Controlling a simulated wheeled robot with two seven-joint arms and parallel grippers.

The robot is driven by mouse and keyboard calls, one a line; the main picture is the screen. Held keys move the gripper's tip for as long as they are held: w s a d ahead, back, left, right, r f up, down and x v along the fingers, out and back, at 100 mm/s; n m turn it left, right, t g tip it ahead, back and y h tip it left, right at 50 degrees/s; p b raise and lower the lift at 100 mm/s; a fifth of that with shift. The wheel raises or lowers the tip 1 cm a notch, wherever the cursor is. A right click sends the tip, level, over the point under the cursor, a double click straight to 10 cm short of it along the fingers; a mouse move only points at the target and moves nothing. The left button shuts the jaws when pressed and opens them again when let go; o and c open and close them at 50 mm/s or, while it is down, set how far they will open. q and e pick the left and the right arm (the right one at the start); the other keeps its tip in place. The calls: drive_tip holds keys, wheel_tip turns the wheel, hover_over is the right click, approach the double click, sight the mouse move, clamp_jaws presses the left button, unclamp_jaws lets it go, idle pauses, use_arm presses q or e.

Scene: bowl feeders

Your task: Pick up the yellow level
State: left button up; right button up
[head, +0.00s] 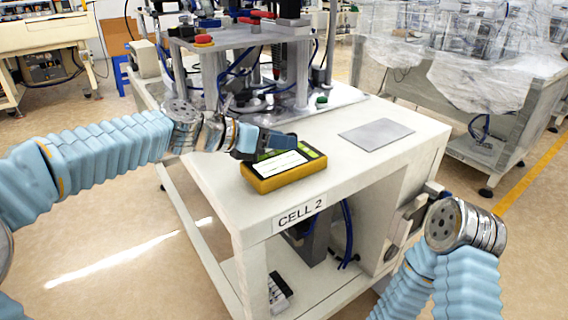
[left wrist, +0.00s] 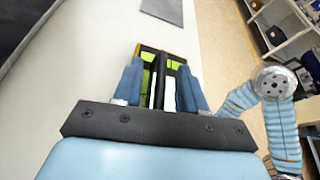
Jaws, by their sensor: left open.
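The yellow level (head: 287,177) is a yellow block with a dark top, a white label and green patches. It lies on the white table near its front edge, above the CELL 2 sign. My left gripper (head: 280,143) is open over the level's far side in the head view. In the left wrist view the level (left wrist: 161,62) shows between and beyond the two blue fingers (left wrist: 160,84). I cannot tell whether they touch it.
A grey flat plate (head: 376,134) lies on the table right of the level. A metal feeder machine (head: 245,75) with columns and hoses stands behind it. The white tabletop (head: 350,165) is clear around the level. Plastic-covered equipment (head: 480,60) stands at the back right.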

use_arm(q)
clamp_jaws()
idle(1.4)
